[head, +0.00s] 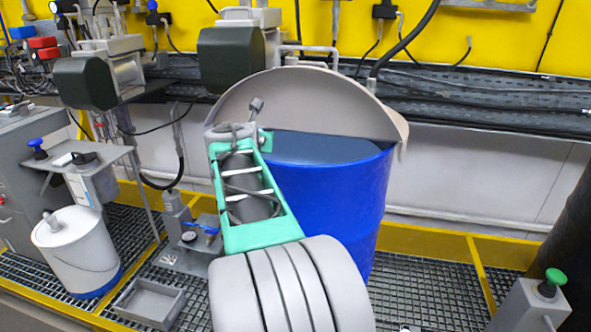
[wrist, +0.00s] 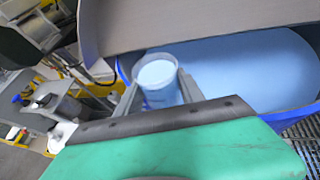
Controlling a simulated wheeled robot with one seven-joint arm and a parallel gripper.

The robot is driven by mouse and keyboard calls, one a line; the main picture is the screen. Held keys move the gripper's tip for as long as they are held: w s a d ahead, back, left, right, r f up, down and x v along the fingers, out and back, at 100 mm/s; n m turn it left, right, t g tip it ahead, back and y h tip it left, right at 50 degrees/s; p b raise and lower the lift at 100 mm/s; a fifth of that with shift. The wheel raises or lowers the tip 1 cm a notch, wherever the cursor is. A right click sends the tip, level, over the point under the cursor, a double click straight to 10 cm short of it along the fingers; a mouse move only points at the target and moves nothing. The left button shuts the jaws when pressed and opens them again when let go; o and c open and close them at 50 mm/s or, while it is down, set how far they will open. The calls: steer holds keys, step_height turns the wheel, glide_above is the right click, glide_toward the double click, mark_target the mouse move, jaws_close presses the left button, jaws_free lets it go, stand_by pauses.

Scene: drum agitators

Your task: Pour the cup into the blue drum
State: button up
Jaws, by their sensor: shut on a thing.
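The blue drum (head: 345,205) stands upright right of centre in the head view, with a grey half lid (head: 310,100) along its back. Its open front shows a pale blue surface inside, which also fills the right of the wrist view (wrist: 235,70). My gripper (wrist: 158,88) is shut on the cup (wrist: 160,95) in the wrist view. The cup looks roughly upright, with pale blue contents near its rim. It appears beside the drum's left rim; its exact height above it is unclear. In the head view, my arm hides the cup and gripper.
A white bucket (head: 76,250) stands at the left on the grating. Dark motor housings (head: 230,60) hang behind the drum. A grey post with a green button (head: 535,300) is at the lower right. The lid stands close behind the cup in the wrist view.

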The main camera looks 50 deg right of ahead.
steer(key=b, duration=0.2)
steer(key=f+b, duration=0.1)
steer(key=b, duration=0.1)
steer(key=shift+s+d+m, duration=0.1)
steer(key=shift+d+m, duration=0.2)
steer(key=b, duration=0.3)
steer(key=shift+s, duration=0.1)
steer(key=shift+s+d+r+m+t+y+p, duration=0.2)
steer(key=shift+r+p, duration=0.2)
steer(key=shift+r, duration=0.15)
steer(key=shift+s+d+r+m+t+y+p, duration=0.1)
steer(key=shift+r+y+p, duration=0.1)
steer(key=shift+r+p, duration=0.25)
steer(key=shift+r, duration=0.2)
steer(key=shift+f, duration=0.2)
steer(key=shift+s+d+r+m, duration=0.1)
steer(key=shift+s+m, duration=0.1)
steer(key=shift+m, duration=0.1)
steer(key=shift+w+y+p, duration=0.1)
steer(key=shift+y+p, duration=0.2)
steer(key=shift+s+d+t, duration=0.15)
steer(key=shift+s+t, duration=0.05)
steer(key=shift+t, duration=0.1)
